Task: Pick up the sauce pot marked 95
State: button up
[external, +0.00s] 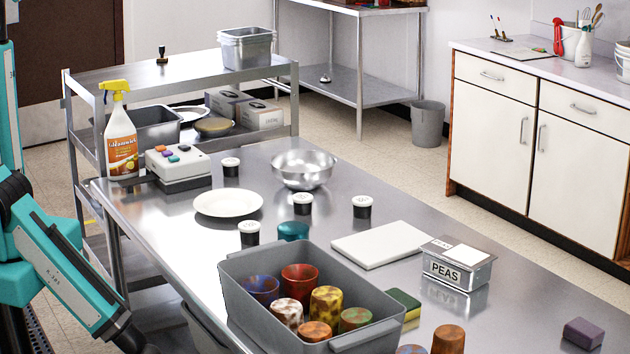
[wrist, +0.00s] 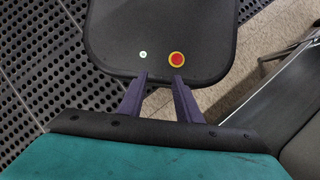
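Several small black sauce pots with white lids stand upright on the steel table in the external view. One is at the back left (external: 231,167), one right of the white plate (external: 303,204), one further right (external: 362,207), and one in front of the plate (external: 249,233). Their lid marks are too small to read, so I cannot tell which is 95. My gripper (wrist: 161,78) shows in the wrist view with its two dark fingers apart and nothing between them. It points down over my own base, away from the table; no pot shows in that view.
A grey bin (external: 243,285) of colourful cups stands at the table's front. A white plate (external: 228,203), steel bowl (external: 305,168), teal pot (external: 293,230), white board (external: 383,245) and PEAS tin (external: 456,268) stand near the pots. A spray bottle (external: 121,140) stands at the left.

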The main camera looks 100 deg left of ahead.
jog(key=o, duration=0.9)
jog(key=shift+c, duration=0.2)
